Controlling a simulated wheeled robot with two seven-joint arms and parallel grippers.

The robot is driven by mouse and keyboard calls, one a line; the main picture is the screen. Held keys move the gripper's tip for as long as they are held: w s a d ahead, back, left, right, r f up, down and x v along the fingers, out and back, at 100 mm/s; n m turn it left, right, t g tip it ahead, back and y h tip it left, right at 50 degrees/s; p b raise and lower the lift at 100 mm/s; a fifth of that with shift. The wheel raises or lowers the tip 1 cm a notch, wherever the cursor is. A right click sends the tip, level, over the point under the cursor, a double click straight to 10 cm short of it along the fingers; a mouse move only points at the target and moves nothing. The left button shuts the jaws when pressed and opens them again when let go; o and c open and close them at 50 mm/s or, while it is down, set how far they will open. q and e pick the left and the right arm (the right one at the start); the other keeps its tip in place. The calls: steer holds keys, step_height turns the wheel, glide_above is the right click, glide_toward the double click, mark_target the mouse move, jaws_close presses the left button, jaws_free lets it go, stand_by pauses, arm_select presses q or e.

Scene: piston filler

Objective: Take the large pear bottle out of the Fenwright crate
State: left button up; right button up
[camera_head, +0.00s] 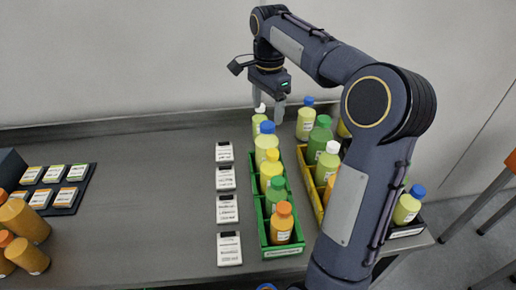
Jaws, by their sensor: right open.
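The lettering on the crates and bottles is too small to read, so I cannot tell which crate is Fenwright or which bottle is pear. My right gripper (268,106) is open and points down over that far end, apparently empty. My left gripper is out of view.
A yellow crate (314,197) with several bottles stands close on the right, partly behind my right arm. A dark crate (408,232) is beyond it. White label cards (228,209) lie left of the green crate. Orange bottles (25,220) and a dark card tray (68,197) are far left.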

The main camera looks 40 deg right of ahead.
mark_target(268, 125)
steer(key=shift+w+d+f, duration=0.15)
steer(key=shift+w+f, duration=0.05)
steer(key=shift+f, duration=0.15)
steer(key=f, duration=0.7)
steer(key=shift+d, duration=0.2)
jaws_close()
